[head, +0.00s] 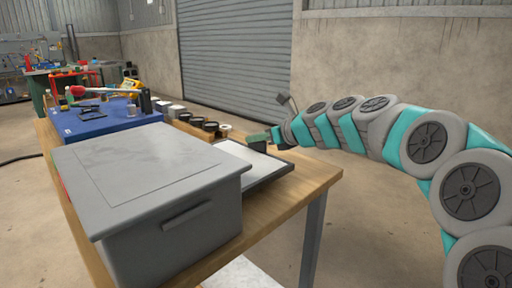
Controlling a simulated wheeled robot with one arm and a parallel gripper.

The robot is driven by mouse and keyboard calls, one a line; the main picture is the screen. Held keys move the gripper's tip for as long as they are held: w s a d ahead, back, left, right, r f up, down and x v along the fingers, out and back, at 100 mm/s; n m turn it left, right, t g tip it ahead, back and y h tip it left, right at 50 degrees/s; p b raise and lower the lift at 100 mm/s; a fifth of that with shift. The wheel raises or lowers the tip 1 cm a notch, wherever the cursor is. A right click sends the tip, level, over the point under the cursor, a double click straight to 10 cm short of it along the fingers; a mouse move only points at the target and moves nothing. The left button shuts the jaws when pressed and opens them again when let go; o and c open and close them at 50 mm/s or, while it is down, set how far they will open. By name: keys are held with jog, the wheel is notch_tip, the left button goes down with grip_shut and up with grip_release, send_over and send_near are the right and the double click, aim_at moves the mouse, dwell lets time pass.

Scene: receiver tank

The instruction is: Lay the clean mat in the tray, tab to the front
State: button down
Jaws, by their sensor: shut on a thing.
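A shallow dark-rimmed tray (270,178) sits on the wooden bench, just behind and right of a large grey box. A white sheet-like surface, which looks like the mat (256,160), shows within the tray's rim. The box hides the tray's left part. My gripper (273,138) is over the tray's far right side, low and close to the white surface. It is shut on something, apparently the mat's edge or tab. A dark green piece (257,138) shows at the jaws; I cannot tell whether it is the tab. Whether the mat lies flat is too small to tell.
The lidded grey box (150,180) fills the near bench. Several dark-topped jars (210,127) stand in a row behind the tray. The bench's right edge (325,180) is close to the tray; open floor lies beyond.

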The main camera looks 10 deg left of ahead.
jog(key=shift+f, duration=1.15)
jog(key=shift+f, duration=0.1)
jog(key=c, duration=1)
grip_release()
